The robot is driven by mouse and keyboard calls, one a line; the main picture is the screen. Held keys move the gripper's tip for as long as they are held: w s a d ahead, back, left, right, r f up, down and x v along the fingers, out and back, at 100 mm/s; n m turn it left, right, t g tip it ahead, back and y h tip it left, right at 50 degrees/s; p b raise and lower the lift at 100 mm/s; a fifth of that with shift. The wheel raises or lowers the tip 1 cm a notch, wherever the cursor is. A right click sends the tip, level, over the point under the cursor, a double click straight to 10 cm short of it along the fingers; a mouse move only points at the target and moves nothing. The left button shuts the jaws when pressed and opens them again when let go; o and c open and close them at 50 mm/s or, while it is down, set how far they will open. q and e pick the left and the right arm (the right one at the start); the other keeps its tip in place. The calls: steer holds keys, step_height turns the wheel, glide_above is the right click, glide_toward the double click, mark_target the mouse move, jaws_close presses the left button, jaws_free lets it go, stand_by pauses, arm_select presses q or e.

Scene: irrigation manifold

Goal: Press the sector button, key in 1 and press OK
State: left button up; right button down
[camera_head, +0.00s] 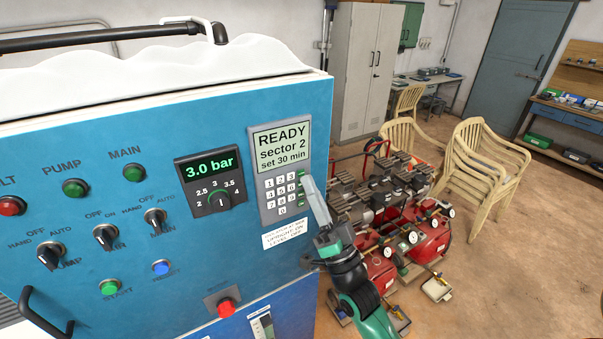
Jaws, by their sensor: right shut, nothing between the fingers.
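The blue control cabinet (120,240) fills the left side of the head view. On its right part is a grey keypad unit (265,200) with number keys (282,189) and a display (282,145) reading "READY, sector 2, set 30 min". Green keys (301,176) show along the keypad's right edge, partly hidden by my gripper. My right gripper (306,182) is shut and empty, with its tips at the green keys; I cannot tell whether they touch. My left gripper is not in view.
A pressure dial panel (209,181) reads 3.0 bar, left of the keypad. Several rotary switches, lamps and a red button (226,307) sit on the panel. Red compressors (430,238) and stacked chairs (480,165) stand right of the cabinet.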

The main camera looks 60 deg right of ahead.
mark_target(269, 183)
steer(key=shift+w+d, duration=0.2)
steer(key=shift+w, duration=0.1)
steer(key=shift+w+d+b, duration=0.15)
steer(key=shift+w+b, duration=0.1)
steer(key=shift+b, duration=0.1)
stand_by(0.4)
stand_by(0.4)
steer(key=shift+s+a, duration=0.4)
steer(key=shift+s, duration=0.2)
steer(key=w+a+p, duration=0.1)
steer(key=a, duration=0.1)
steer(key=w+a+p, duration=0.1)
steer(key=p, duration=0.1)
steer(key=w+a+p, duration=0.1)
steer(key=w+a, duration=0.1)
steer(key=shift+a+p, duration=0.3)
steer(key=shift+p, duration=0.1)
